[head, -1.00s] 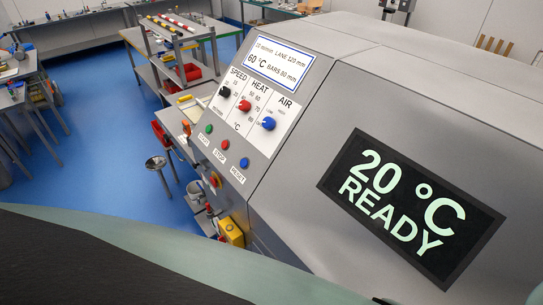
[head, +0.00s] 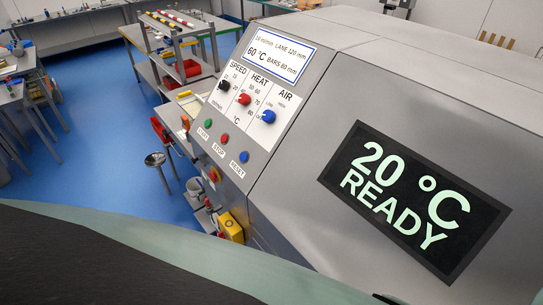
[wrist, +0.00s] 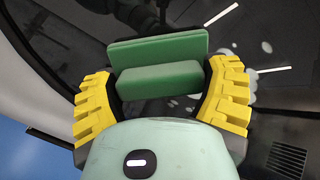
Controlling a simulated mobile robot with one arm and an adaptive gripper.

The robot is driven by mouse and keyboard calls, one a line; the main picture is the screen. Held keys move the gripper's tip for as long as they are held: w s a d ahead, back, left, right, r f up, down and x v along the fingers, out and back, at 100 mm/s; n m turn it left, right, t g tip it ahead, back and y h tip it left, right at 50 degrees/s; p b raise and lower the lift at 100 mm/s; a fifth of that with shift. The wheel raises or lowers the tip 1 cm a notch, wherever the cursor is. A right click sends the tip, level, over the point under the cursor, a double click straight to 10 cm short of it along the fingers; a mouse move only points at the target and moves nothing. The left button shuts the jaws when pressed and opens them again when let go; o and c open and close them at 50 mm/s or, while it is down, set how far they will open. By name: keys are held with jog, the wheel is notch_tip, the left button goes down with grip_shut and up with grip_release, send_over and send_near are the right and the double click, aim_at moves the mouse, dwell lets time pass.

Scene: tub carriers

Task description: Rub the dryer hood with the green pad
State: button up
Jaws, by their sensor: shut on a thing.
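The dryer hood (head: 350,80) is the large grey metal housing filling the right of the head view, with a control panel and a dark display reading 20 °C READY. In the wrist view, the green pad (wrist: 158,52) sits between the yellow fingers of my gripper (wrist: 163,85), which is shut on it. Beyond the pad is a dark glossy surface with pale spots and white strokes; I cannot tell whether the pad touches it. My gripper does not show in the head view.
The control panel has black, red and blue knobs (head: 244,99) and several push buttons (head: 225,139). A yellow box (head: 231,227) is low at the hood's left side. Benches stand behind.

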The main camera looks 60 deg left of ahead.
jog(key=shift+w+d+f+b, duration=0.15)
jog(key=shift+d+b, duration=0.85)
jog(key=shift+b, duration=0.05)
jog(key=shift+d+r, duration=0.2)
jog(key=d+b, duration=0.1)
jog(key=b, duration=0.1)
jog(key=d+b, duration=0.1)
jog(key=b, duration=0.1)
jog(key=shift+w+d+f, duration=0.2)
jog(key=shift+d+f, duration=0.05)
jog(key=shift+f, duration=0.05)
jog(key=shift+d+r+b, duration=0.15)
jog(key=shift+d+b, duration=0.4)
jog(key=shift+b, duration=0.45)
jog(key=shift+w+d+f+b, duration=0.15)
jog(key=shift+d+b, duration=0.3)
jog(key=shift+b, duration=0.65)
jog(key=d+b, duration=0.2)
jog(key=b, duration=0.3)
jog(key=shift+d+r+b, duration=0.2)
jog(key=shift+d+b, duration=0.1)
jog(key=shift+b, duration=0.25)
jog(key=shift+r, duration=0.1)
